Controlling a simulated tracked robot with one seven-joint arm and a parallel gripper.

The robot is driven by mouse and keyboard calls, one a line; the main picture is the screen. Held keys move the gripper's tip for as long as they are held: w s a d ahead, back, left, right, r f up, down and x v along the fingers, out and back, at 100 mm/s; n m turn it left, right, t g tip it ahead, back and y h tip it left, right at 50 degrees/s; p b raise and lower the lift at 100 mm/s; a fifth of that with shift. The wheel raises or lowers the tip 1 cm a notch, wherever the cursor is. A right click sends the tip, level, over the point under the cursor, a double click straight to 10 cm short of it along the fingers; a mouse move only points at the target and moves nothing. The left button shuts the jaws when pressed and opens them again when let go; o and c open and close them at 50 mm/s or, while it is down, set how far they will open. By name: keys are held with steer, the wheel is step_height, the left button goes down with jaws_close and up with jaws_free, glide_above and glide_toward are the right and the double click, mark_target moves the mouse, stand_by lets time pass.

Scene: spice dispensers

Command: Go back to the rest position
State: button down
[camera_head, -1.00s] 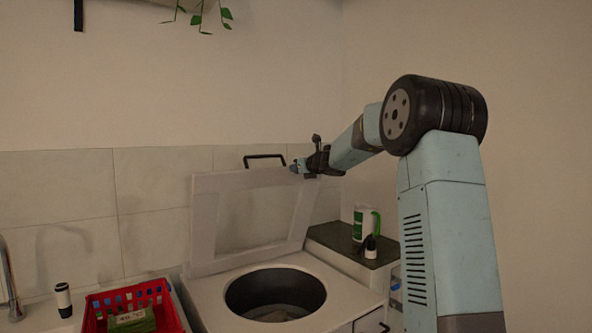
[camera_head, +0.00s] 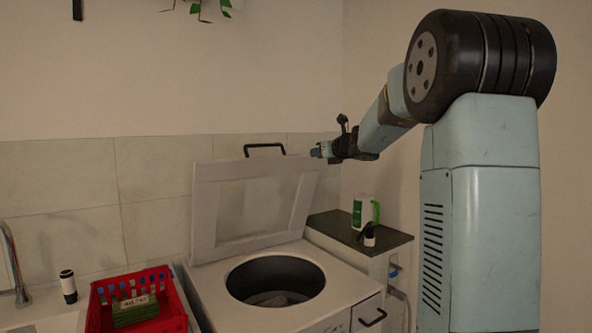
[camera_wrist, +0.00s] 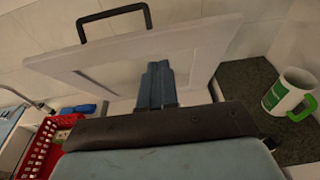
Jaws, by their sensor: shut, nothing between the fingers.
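My gripper (camera_head: 317,153) is shut and empty. In the head view it is raised at the right, beside the upper right corner of the open lid (camera_head: 200,215). In the wrist view my shut fingers (camera_wrist: 156,85) point toward the same lid (camera_wrist: 215,45), which stands upright with its black handle (camera_wrist: 113,20) at the top. I cannot tell the exact gap between fingers and lid. The lid belongs to a white unit (camera_head: 345,290) with a round dark opening (camera_head: 275,281).
A dark counter (camera_head: 330,224) right of the unit bears a white and green mug (camera_head: 364,212) and a small black-topped bottle (camera_head: 369,236). A red basket (camera_head: 172,302) with a green box (camera_head: 135,311) stands at left, near a black and white dispenser (camera_head: 68,287) and a tap (camera_head: 12,255).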

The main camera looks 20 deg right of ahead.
steer(key=s+a+f+n+g, duration=0.3)
steer(key=s+a+n, duration=0.4)
steer(key=s+n, duration=0.3)
steer(key=s+a+f+n+g, duration=0.3)
steer(key=s+a+n, duration=0.4)
steer(key=s, duration=0.6)
steer(key=s+d+f+n+g+h, duration=0.1)
steer(key=s+f+n, duration=0.2)
steer(key=s+n, duration=0.2)
steer(key=s+d+f+n+g+h, duration=0.1)
steer(key=s+f+n, duration=0.3)
steer(key=s, duration=0.6)
steer(key=s+d+f+n+g+h, duration=0.1)
steer(key=s+d+f+n+h, duration=0.1)
steer(key=s+f+n, duration=0.2)
steer(key=s+n, duration=0.2)
steer(key=s, duration=0.2)
steer(key=shift+s+d+h, duration=0.2)
steer(key=shift+s+h, duration=0.15)
steer(key=shift+h, duration=0.05)
steer(key=c, duration=1.8)
jaws_free()
